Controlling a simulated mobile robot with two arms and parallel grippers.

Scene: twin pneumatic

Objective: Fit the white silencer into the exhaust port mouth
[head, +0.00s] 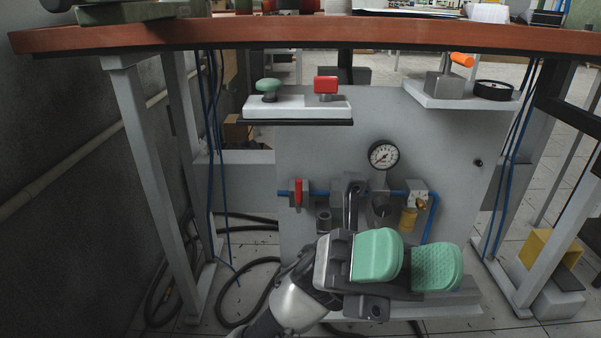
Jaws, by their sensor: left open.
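My left gripper (407,262) comes in from below, with its two green finger pads apart and no object visible between them. It is in front of the lower part of a grey upright panel (450,165) under the table. Behind and above it, a row of pneumatic fittings (354,192) is mounted on the panel along a blue tube. A short grey cylindrical fitting (323,221) hangs at the left of the row; I cannot tell whether it is the exhaust port mouth. I cannot make out a white silencer. The gripper hides part of the lower panel. My right gripper is not in view.
The brown tabletop (300,34) spans the view above. A pressure gauge (383,155), red valve handle (298,191) and brass fitting (408,221) project from the panel. A shelf (290,108) carries green and red buttons. Grey table legs (150,180) and loose hoses (250,290) flank the panel.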

